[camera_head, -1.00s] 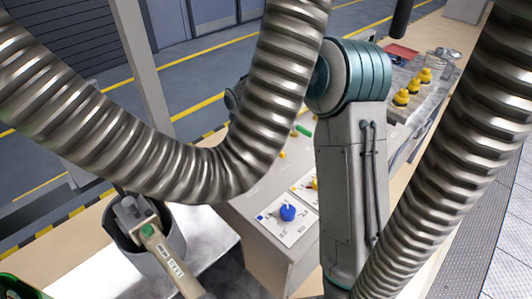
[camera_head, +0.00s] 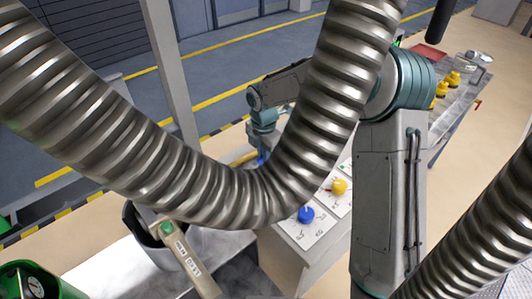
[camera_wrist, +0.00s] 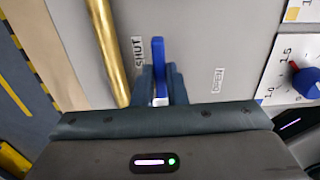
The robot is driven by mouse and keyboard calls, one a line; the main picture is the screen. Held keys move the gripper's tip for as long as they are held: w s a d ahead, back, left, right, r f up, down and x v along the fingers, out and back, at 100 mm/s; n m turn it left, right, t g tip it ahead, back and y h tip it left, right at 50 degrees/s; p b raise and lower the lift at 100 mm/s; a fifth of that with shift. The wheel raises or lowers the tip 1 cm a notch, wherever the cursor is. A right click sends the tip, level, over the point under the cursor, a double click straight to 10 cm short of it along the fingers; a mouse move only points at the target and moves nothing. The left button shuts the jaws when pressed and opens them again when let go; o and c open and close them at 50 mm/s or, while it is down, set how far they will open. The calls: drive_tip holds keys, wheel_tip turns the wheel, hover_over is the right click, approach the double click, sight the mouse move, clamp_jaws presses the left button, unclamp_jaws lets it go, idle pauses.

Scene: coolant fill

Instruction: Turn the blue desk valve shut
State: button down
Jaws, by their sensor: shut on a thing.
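The blue desk valve's handle (camera_wrist: 158,68) stands upright in the middle of the wrist view. Its tip lies between a SHUT label (camera_wrist: 139,51) on the left and an OPEN label (camera_wrist: 217,81) on the right, closer to SHUT. My gripper (camera_wrist: 160,88) is shut on the handle's lower part, and its fingers hide the valve's base. In the head view, my forearm and wrist reach down to the desk left of the ribbed hose. A bit of blue shows below my wrist there; the hose hides most of the grip.
A brass pipe (camera_wrist: 107,50) runs close left of my fingers. A blue knob (camera_head: 306,214) and a yellow knob (camera_head: 339,187) sit on dial plates nearby. A thick ribbed hose (camera_head: 225,195) hangs across the head view. A bucket (camera_head: 150,240) stands at lower left.

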drive_tip(key=c, duration=1.5)
unclamp_jaws()
drive_tip(key=shift+o, duration=0.2)
drive_tip(key=shift+w+r, duration=0.1)
drive_tip(key=shift+r, duration=0.05)
wheel_tip(320, 180, up, 14)
drive_tip(key=b, duration=0.1)
drive_tip(key=shift+f, duration=0.2)
drive_tip(key=s+d+r+m+t+h, duration=0.15)
drive_tip(key=s+d+r+m, duration=0.25)
drive_tip(key=s+d+m, duration=0.95)
drive_tip(key=s+d+f+m+t, duration=0.1)
drive_tip(key=s+d+f+m, duration=0.1)
drive_tip(key=s+m, duration=0.4)
drive_tip(key=s+d+f+m+t+y, duration=0.1)
drive_tip(key=s+d+m, duration=0.4)
drive_tip(key=s+m, duration=0.1)
drive_tip(key=shift+s+d+f+m, duration=0.15)
drive_tip(key=shift+s+f+m, duration=0.2)
drive_tip(key=shift+m, duration=0.5)
